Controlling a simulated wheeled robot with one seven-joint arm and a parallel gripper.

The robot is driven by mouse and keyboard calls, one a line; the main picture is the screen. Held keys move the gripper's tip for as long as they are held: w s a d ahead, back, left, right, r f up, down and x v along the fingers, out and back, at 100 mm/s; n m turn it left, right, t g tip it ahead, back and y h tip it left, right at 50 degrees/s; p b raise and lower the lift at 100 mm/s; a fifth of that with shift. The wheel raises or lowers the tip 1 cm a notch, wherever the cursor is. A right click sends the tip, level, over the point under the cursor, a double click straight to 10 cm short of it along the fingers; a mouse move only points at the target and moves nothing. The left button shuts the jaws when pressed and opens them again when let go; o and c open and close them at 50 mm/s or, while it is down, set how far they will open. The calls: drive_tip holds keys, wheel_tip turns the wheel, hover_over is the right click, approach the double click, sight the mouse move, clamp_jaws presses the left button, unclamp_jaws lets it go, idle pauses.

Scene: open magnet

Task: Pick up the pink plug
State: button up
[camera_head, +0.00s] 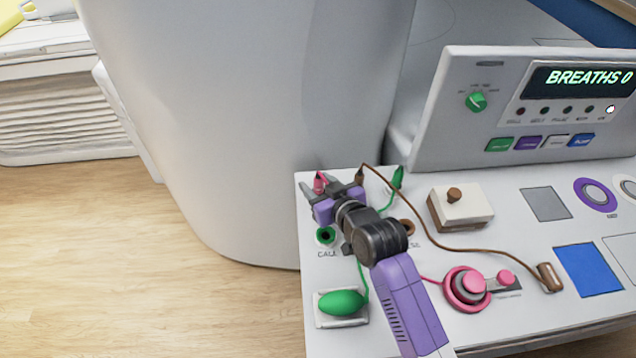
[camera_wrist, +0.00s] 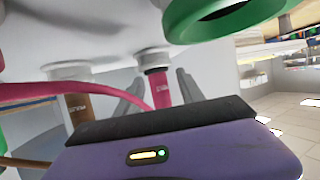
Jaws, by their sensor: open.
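The pink plug (camera_head: 320,182) stands near the back left corner of the white panel, partly hidden by my gripper (camera_head: 329,187) in the head view. In the wrist view the pink plug (camera_wrist: 159,88) shows between the two grey fingers of my gripper (camera_wrist: 155,94), with its end at a white collar. The fingers are open, one on each side of the plug, and a gap shows beside it. A pink cord (camera_wrist: 95,90) runs from the left behind the gripper body. Contact between fingers and plug cannot be told.
A brown plug (camera_head: 360,175) and a green plug (camera_head: 397,177) stand close on the right. The brown plug also shows in the wrist view (camera_wrist: 78,108). A green ring socket (camera_head: 326,236) is in front. The large white housing (camera_head: 250,120) rises behind the panel.

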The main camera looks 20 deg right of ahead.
drive_tip(key=shift+x, duration=1.1)
clamp_jaws()
drive_tip(key=shift+r, duration=0.1)
